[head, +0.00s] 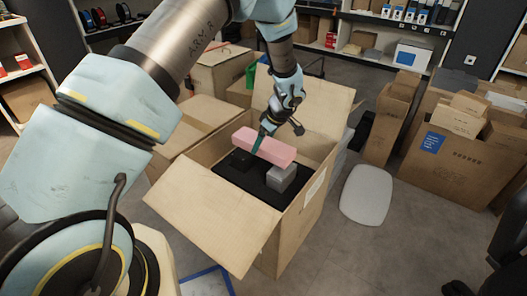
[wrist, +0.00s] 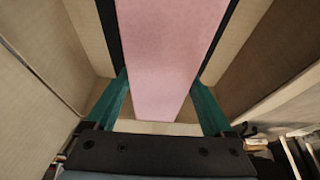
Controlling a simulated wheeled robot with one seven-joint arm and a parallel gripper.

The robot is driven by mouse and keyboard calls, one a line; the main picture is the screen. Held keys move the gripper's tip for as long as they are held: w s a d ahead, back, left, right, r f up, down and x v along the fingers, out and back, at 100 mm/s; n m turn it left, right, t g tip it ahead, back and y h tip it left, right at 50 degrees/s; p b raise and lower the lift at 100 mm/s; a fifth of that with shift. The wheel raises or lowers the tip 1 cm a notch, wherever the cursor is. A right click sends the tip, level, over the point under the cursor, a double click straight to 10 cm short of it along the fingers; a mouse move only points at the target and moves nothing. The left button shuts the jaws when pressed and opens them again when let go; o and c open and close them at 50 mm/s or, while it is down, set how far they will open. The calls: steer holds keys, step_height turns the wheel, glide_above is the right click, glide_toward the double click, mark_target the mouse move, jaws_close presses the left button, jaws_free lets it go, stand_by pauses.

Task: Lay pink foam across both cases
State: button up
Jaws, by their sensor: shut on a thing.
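The pink foam (head: 265,147) is a long block, held above the black insert inside the open carton. My gripper (head: 259,141) is shut on it, with a teal finger showing against its side. In the wrist view the foam (wrist: 165,60) runs between the two teal fingers (wrist: 160,105). A grey case (head: 282,178) stands on the black insert at the right, below the foam's right end. A black case (head: 240,159) sits on the insert at the left, partly covered by the foam. I cannot tell whether the foam touches either case.
The open carton (head: 302,215) has raised walls and spread flaps around the insert (head: 262,186). Other cartons (head: 457,160) stand at the right and behind. A pale rounded panel (head: 366,194) lies on the floor to the right, with bare floor around it.

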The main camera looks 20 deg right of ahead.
steer(key=shift+f, duration=1.55)
steer(key=shift+f+b, duration=0.4)
steer(key=shift+b, duration=0.25)
steer(key=shift+f, duration=0.1)
steer(key=o, duration=1.1)
steer(key=shift+c, duration=0.2)
